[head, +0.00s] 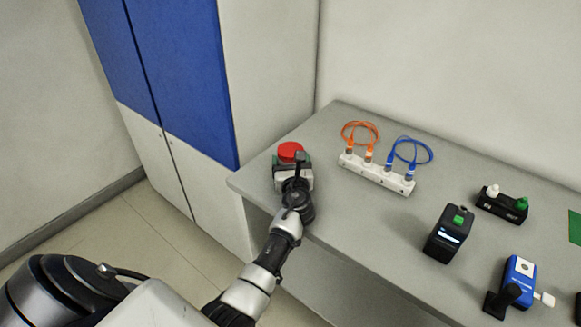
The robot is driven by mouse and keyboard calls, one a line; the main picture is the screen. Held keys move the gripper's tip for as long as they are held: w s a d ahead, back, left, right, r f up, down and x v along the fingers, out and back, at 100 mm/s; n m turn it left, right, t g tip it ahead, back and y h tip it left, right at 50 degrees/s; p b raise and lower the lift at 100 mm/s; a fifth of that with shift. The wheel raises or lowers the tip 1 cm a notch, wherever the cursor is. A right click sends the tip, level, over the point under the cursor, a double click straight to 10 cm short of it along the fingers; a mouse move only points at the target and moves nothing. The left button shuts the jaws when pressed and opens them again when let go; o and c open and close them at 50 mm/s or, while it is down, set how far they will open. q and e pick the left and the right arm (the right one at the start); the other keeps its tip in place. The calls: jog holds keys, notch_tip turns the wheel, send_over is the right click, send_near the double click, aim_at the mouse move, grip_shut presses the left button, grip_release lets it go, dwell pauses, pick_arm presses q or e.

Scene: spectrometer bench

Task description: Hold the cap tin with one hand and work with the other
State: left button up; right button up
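A round red-topped thing (291,150), which looks like the cap tin, is at the left end of the bench. The gripper hides most of the tin's lower part. I cannot tell whether the fingers are closed on it. My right gripper is not in view.
On the grey bench (400,235), a white strip (375,175) holds orange (360,124) and blue (429,148) cables. Further right are a black box with a green button (448,236), a black holder (502,204) and a blue device (519,276). A cabinet (185,75) stands left.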

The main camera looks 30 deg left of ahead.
aim_at(293, 150)
pick_arm(q)
jog(key=c, duration=0.5)
jog(key=shift+r, duration=0.35)
jog(key=r, duration=0.2)
jog(key=r+p, duration=0.1)
jog(key=r, duration=0.1)
jog(key=shift+d, duration=0.4)
jog(key=d+r, duration=0.6)
jog(key=d, duration=0.5)
jog(key=shift+r+b, duration=0.2)
jog(key=shift+b, duration=0.1)
jog(key=shift+w, duration=0.1)
jog(key=o, duration=0.4)
jog(key=c, duration=0.7)
